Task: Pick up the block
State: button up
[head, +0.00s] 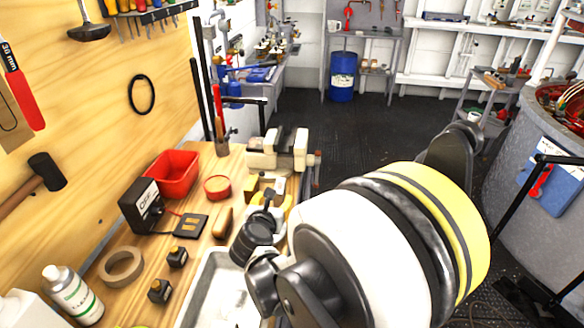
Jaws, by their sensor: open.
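I cannot tell which one the task names. A yellow blocky piece (252,188) shows farther back, in front of the vise; its shape is partly hidden. My arm's large white and yellow link fills the front right. My dark gripper (267,198) shows small beyond it, over the bench's right side, to the right of the small blocks and apart from them. It is open; its fingertips are hard to make out. I see nothing held.
A white tray (203,308) lies right of the small blocks. A vise (277,150) stands behind.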

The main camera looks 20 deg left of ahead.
aim_at(279, 189)
jog(key=shift+w+a+f, duration=0.2)
jog(key=shift+w+a, duration=0.05)
jog(key=shift+a, duration=0.1)
jog(key=shift+w+f, duration=0.15)
jog(key=shift+w, duration=0.2)
jog(key=b+x, duration=0.4)
jog(key=x, duration=0.4)
jog(key=shift+w, duration=0.25)
jog(key=shift+w+a, duration=0.15)
jog(key=shift+w, duration=0.15)
jog(key=shift+c, duration=0.4)
grip_shut()
